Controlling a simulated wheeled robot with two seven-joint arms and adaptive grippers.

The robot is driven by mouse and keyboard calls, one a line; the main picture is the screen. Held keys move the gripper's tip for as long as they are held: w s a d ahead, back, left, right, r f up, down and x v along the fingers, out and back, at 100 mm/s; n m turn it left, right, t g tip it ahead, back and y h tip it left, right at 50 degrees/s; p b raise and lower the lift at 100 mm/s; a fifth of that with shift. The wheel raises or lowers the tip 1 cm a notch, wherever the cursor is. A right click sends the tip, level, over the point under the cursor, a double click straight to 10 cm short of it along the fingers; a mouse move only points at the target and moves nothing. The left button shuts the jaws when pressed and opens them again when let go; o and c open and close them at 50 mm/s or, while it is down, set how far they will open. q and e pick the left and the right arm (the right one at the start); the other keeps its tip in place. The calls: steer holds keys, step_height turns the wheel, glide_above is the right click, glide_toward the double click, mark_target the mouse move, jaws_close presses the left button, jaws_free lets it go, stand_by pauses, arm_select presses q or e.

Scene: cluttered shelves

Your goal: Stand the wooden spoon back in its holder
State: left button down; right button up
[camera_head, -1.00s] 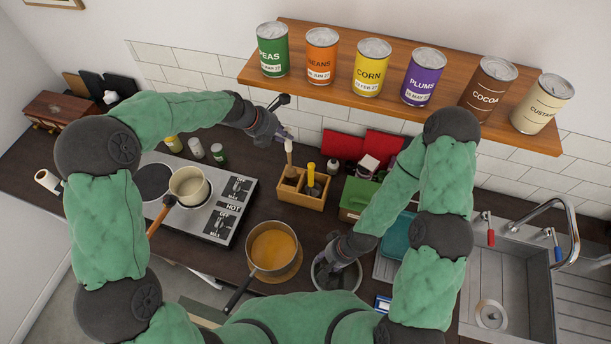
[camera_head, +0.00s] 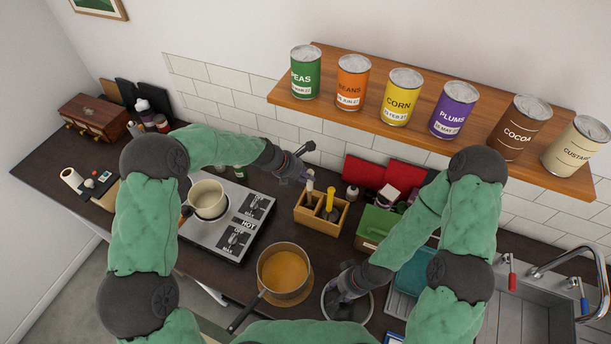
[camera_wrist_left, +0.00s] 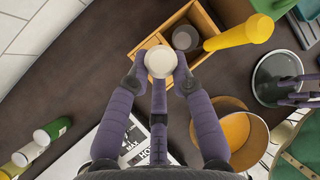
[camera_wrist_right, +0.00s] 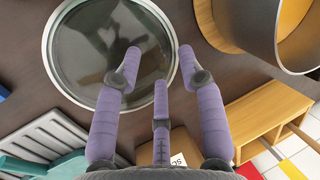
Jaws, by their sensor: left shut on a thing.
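My left gripper (camera_head: 306,179) is shut on the wooden spoon (camera_head: 310,185), which is upright with its pale round end (camera_wrist_left: 160,62) between the fingertips. The spoon is at the left part of the wooden holder (camera_head: 334,226); the holder also shows in the left wrist view (camera_wrist_left: 143,45). The spoon's lower end is hidden, so I cannot tell whether it rests on the holder floor. A yellow-handled utensil (camera_head: 330,201) stands in the holder, with a dark grey round piece beside it.
A pan of orange soup (camera_head: 284,272) stands in front of the holder. The hob (camera_head: 235,225) with a cream pot (camera_head: 208,199) is to its left. A green box (camera_head: 378,226) is to its right. A shelf of cans (camera_head: 430,122) hangs above.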

arm_select(q)
steer(key=shift+f, duration=0.1)
steer(key=c, duration=1.1)
jaws_free()
steer(key=v, duration=1.2)
steer(key=shift+s, duration=0.1)
